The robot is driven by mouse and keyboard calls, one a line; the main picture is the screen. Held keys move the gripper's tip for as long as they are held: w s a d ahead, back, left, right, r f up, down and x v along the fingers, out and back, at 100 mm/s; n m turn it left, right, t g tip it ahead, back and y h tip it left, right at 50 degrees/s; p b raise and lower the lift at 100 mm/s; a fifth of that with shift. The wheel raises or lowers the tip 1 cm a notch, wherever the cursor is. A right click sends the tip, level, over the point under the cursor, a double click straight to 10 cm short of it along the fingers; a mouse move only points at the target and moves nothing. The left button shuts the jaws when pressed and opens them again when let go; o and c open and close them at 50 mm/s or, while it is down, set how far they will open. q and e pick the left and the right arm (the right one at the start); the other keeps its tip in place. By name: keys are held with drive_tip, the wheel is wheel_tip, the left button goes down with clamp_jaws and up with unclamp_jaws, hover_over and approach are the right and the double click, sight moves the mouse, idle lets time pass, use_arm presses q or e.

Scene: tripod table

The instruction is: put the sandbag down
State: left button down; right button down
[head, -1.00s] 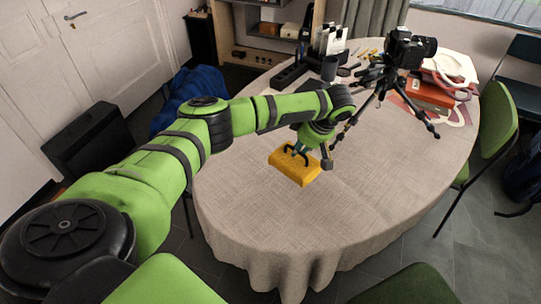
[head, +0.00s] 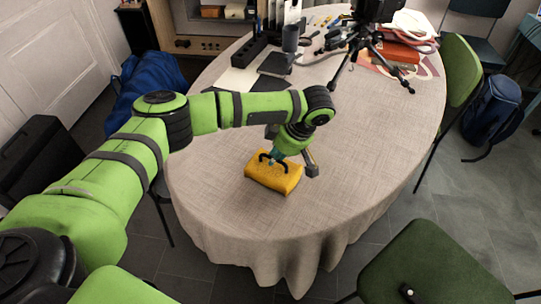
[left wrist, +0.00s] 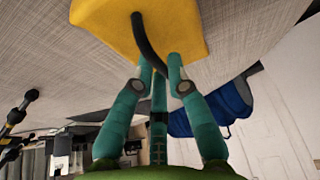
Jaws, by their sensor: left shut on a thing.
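The sandbag (head: 274,178) is a yellow block-shaped bag with black handles, at the near-middle part of the round table (head: 345,150) in the head view. My left gripper (head: 276,160) is above it and shut on one of its handles. In the left wrist view the sandbag (left wrist: 165,22) fills the top, and the teal fingers of the gripper (left wrist: 160,72) close around the black handle. I cannot tell whether the bag's underside touches the cloth. My right gripper is not in view.
A tripod (head: 362,45) with a camera stands toward the back of the table. A pen cup (head: 290,38), a black organizer (head: 247,50) and red books (head: 398,50) are also at the back. The cloth around the sandbag is clear. A dark green chair (head: 422,262) stands at the front right.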

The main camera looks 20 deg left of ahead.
use_arm(q)
drive_tip(key=shift+s+d+r, duration=0.1)
drive_tip(key=shift+d+r, duration=0.05)
drive_tip(key=shift+d, duration=0.2)
drive_tip(key=c, duration=1.6)
unclamp_jaws()
drive_tip(key=shift+f, duration=0.2)
drive_tip(key=o, duration=0.4)
drive_tip(key=shift+s, duration=0.1)
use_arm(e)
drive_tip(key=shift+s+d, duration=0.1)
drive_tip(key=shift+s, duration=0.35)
use_arm(q)
drive_tip(key=shift+r, duration=0.1)
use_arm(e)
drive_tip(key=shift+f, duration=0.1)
